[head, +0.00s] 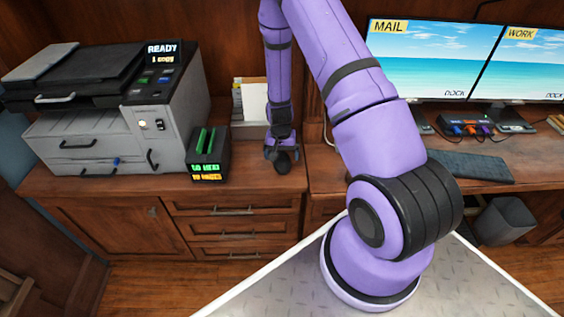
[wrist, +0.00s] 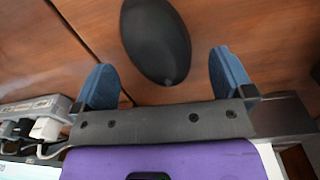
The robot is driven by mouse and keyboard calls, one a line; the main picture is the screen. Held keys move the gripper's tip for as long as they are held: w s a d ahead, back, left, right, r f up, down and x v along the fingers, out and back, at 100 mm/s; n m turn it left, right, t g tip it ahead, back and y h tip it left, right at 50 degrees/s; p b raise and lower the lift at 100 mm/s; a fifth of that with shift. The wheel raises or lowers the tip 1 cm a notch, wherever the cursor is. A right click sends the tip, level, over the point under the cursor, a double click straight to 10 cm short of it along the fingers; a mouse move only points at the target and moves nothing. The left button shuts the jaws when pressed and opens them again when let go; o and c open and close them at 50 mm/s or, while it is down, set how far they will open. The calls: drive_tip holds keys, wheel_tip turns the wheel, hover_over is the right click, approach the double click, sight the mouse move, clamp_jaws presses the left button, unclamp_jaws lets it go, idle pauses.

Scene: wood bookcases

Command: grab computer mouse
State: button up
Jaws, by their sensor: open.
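The computer mouse (wrist: 155,35) is a dark, smooth oval lying on the brown wood surface in the wrist view. My gripper (wrist: 163,62) is open, with one blue finger on either side of the mouse's near end. Most of the mouse extends past the fingertips, and nothing is held. In the head view my gripper (head: 282,155) hangs low over the wood counter at the centre, near its front edge. I cannot make out the mouse apart from the gripper there.
A grey printer (head: 160,125) and a small dark box with green lettering (head: 209,155) stand to the left. White-spined books or papers (head: 253,100) stand behind the gripper. Monitors (head: 430,60) and a keyboard (head: 470,165) are on the right. A plug strip (wrist: 35,112) shows in the wrist view.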

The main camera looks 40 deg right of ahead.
drive_tip(key=shift+f, duration=1.25)
drive_tip(key=shift+c, duration=0.2)
drive_tip(key=c, duration=1)
drive_tip(key=shift+r, duration=0.1)
